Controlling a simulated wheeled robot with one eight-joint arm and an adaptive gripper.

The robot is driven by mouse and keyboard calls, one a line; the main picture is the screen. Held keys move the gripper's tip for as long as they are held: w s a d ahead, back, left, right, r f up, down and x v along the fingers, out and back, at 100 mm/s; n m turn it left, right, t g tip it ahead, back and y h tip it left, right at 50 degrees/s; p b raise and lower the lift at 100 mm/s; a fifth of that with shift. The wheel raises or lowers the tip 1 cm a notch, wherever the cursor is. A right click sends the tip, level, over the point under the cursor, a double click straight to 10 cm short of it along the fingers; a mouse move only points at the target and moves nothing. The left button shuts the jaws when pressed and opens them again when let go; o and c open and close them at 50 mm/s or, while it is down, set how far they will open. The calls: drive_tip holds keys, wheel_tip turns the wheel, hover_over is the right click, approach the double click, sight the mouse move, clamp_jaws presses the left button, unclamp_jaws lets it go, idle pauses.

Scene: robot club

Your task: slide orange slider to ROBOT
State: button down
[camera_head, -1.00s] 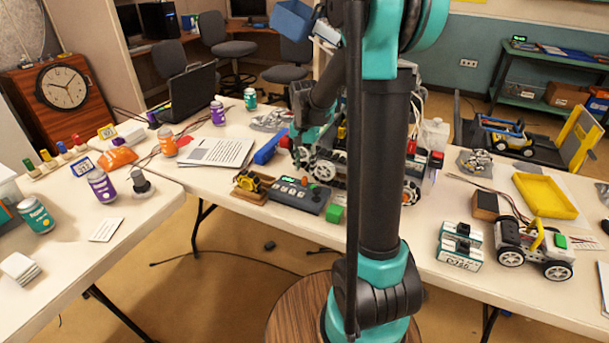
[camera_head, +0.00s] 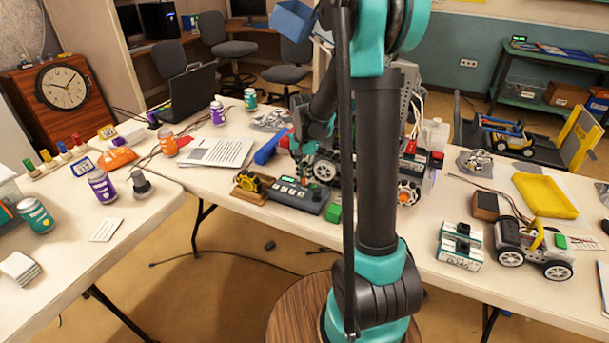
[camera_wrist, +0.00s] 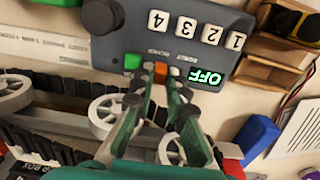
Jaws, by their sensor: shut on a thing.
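The grey control box (camera_head: 297,194) lies on the table in the head view, with a small lit display. In the wrist view the control box (camera_wrist: 110,50) appears upside down, with a green OFF display (camera_wrist: 205,77), a green button (camera_wrist: 132,62) and several numbered white buttons. The orange slider (camera_wrist: 161,72) sits between the button and the display, close to two small printed words, partly hidden by the fingers. My gripper (camera_wrist: 163,80) is shut on the orange slider. In the head view my gripper (camera_head: 305,168) is low over the box's back edge.
A yellow toy on a wooden stand (camera_head: 252,185) is left of the box. A green block (camera_head: 334,208) is at its right. A wheeled robot (camera_head: 325,168) stands close behind. Table space left of the stand is clear.

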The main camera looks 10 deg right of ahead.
sight(298, 183)
idle(0.3)
drive_tip(key=shift+w+a, duration=0.8)
drive_tip(key=shift+a, duration=0.3)
drive_tip(key=c, duration=1.5)
unclamp_jaws()
drive_tip(key=shift+c, duration=0.2)
wheel_tip(298, 183, up, 12)
